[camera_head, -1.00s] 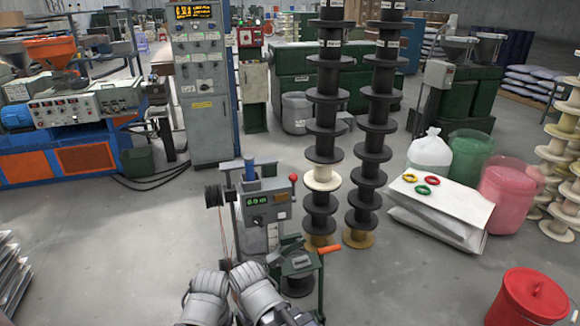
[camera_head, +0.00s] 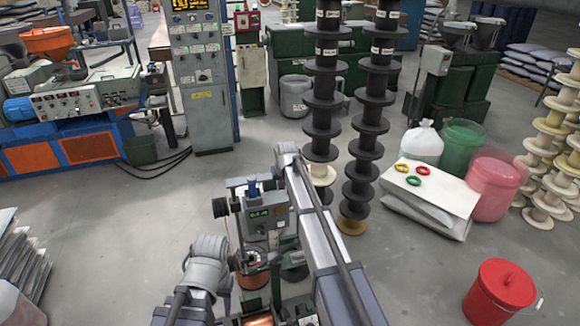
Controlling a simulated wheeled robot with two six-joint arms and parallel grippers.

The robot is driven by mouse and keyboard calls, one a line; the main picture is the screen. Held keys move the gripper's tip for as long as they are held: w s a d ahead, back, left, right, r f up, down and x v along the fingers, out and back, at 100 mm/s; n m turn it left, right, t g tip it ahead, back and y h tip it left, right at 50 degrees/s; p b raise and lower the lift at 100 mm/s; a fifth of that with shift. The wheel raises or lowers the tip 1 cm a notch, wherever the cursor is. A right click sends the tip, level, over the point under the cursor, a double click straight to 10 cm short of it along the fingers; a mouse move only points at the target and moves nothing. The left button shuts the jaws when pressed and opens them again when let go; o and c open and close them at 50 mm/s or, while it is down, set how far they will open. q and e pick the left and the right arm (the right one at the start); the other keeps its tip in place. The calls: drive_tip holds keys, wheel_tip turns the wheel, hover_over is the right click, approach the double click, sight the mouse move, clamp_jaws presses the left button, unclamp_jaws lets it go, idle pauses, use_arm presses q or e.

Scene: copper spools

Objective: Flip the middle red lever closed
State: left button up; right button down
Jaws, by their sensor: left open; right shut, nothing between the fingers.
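A small grey-green machine (camera_head: 265,222) with a lit green display stands low in the middle of the head view. The red-knobbed lever that showed on its right side earlier is hidden behind my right arm, so I cannot tell its position now. A copper-coloured spool (camera_head: 252,280) shows low in front of the machine. My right arm reaches up past the machine's right side. My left arm is bent at the machine's lower left. I cannot make out the fingers of either gripper in this view.
Two tall stacks of black spools (camera_head: 326,100) (camera_head: 373,100) stand close behind my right arm. A grey control cabinet (camera_head: 203,90) stands behind left. A white bag pile (camera_head: 440,185) with coloured rings and a red bin (camera_head: 503,285) are at right.

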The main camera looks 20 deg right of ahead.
use_arm(q)
wheel_tip(320, 180, up, 3)
drive_tip(key=shift+r+p, duration=0.2)
drive_tip(key=shift+p, duration=0.7)
use_arm(e)
drive_tip(key=w+d+r, duration=0.4)
drive_tip(key=w+d, duration=0.1)
drive_tip(key=shift+w+m+t, duration=0.3)
drive_tip(key=shift+m+t, duration=0.1)
use_arm(q)
drive_tip(key=shift+f, duration=0.15)
use_arm(e)
drive_tip(key=b+x, duration=1)
drive_tip(key=x, duration=0.1)
drive_tip(key=s, duration=0.4)
drive_tip(key=shift+s+a+r+p, duration=0.2)
drive_tip(key=shift+s+r+p, duration=0.1)
use_arm(q)
wheel_tip(320, 180, down, 9)
use_arm(e)
drive_tip(key=shift+w+f, duration=0.1)
drive_tip(key=shift+w, duration=0.05)
use_arm(q)
drive_tip(key=shift+f, duration=0.1)
